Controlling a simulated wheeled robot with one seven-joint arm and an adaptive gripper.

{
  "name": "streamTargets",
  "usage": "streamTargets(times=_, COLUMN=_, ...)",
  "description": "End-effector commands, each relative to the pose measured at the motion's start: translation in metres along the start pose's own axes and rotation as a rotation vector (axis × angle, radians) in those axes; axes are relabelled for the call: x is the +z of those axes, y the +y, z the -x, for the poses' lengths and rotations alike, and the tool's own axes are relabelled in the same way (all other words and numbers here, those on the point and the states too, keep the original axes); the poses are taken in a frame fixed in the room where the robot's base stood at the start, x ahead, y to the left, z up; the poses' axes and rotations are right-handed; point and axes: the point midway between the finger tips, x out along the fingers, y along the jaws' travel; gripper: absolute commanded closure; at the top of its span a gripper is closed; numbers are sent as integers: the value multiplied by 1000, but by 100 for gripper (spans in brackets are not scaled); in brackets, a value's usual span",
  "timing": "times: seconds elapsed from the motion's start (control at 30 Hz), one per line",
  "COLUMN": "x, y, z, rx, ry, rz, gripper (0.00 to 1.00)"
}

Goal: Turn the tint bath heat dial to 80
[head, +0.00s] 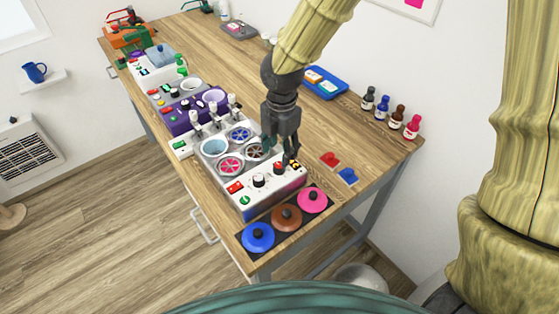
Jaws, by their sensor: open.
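The tint bath (238,201) is a white unit near the front end of the wooden workbench, with several round wells on top. Its sloped front panel carries a red switch (235,187), a green round knob (244,200), a black dial (259,180) and another dark dial with red beside it (280,168) further right. The dial markings are too small to read, so I cannot tell which is the heat dial or its setting. My gripper (291,163) points down at the panel's right end, open, close to the right-hand dial. I cannot tell whether it touches.
Blue, brown and pink lids (286,217) lie on a dark mat in front of the bath. Red (329,159) and blue (347,176) small pieces lie to its right. Several dropper bottles (397,117) line the bench's right edge. Other machines (183,115) stand close behind-left.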

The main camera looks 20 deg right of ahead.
Motion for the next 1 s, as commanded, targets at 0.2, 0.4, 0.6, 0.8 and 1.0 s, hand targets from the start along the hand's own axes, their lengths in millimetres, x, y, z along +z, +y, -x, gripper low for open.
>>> streamTargets(times=0.2, x=0, y=-2, z=-29, rx=-3, ry=0, rz=-1, gripper=50)
streamTargets(times=0.4, x=1, y=-2, z=-48, rx=-2, ry=0, rz=-3, gripper=50)
streamTargets(times=0.6, x=1, y=-2, z=-57, rx=0, ry=0, rz=-3, gripper=50)
streamTargets(times=0.8, x=1, y=-2, z=-59, rx=1, ry=0, rz=-3, gripper=50)
streamTargets(times=1.0, x=1, y=-2, z=-59, rx=1, ry=0, rz=-3, gripper=66)
